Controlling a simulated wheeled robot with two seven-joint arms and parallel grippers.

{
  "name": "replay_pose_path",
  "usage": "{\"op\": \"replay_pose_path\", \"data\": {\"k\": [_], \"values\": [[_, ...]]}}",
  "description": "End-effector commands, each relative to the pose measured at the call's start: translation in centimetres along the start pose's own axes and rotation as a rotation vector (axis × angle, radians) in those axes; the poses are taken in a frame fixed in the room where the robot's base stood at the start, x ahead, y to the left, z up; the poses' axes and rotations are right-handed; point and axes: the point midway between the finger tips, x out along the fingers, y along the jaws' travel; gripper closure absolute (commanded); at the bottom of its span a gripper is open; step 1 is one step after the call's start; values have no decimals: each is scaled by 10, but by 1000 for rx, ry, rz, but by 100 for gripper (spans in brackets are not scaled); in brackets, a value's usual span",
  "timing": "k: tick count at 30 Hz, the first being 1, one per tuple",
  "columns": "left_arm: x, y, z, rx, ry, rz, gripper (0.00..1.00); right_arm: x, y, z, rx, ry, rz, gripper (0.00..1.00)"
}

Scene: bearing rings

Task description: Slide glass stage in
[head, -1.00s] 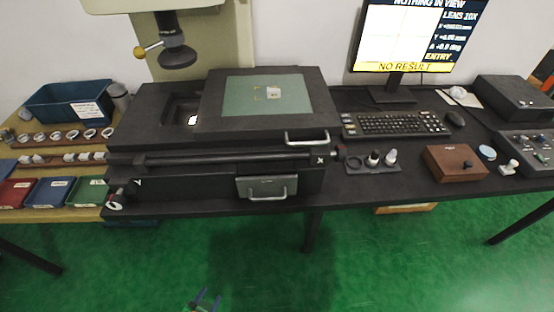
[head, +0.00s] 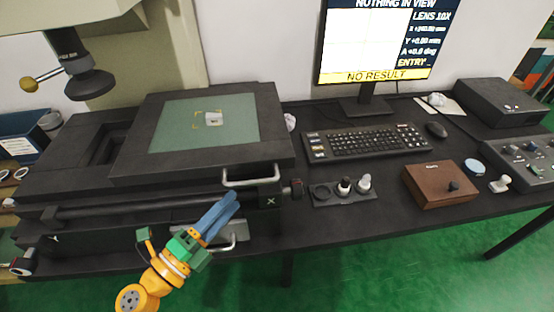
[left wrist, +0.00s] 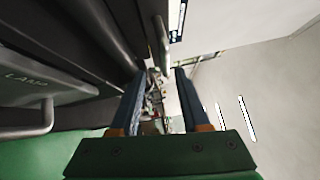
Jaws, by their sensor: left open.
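The glass stage (head: 240,125), a green-tinted plate in a thick dark frame (head: 272,130), lies on the dark measuring machine and sits right of its bare bed. A small metallic piece (head: 214,119) lies on the glass. A silver bar handle (head: 250,184) is on the frame's front face. My left gripper (head: 234,196) is open and just below and in front of this handle, its blue fingers pointing up toward it. In the left wrist view my open gripper (left wrist: 160,72) has nothing clearly held between its fingers. My right gripper is out of view.
A lower drawer handle (head: 232,236), beside a lamp label in the left wrist view, is close to my left gripper. The lens head (head: 90,84) hangs above the left side. A keyboard (head: 365,143), lens holder (head: 343,191) and wooden box (head: 438,184) stand to the right.

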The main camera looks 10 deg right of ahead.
Motion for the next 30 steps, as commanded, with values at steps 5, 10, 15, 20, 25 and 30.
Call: {"op": "replay_pose_path", "data": {"k": [5,10,15,20,25,30], "values": [[13,-5,-1,14,6,-4,54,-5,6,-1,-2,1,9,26],[49,-5,-1,12,6,-5,54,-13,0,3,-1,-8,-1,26],[69,-3,-1,12,5,-3,54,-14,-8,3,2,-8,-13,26],[72,-2,-1,13,6,-2,54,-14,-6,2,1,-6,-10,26],[71,-2,-1,12,5,-1,76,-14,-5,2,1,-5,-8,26],[71,-2,-1,12,5,-2,100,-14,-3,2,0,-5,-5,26]]}}
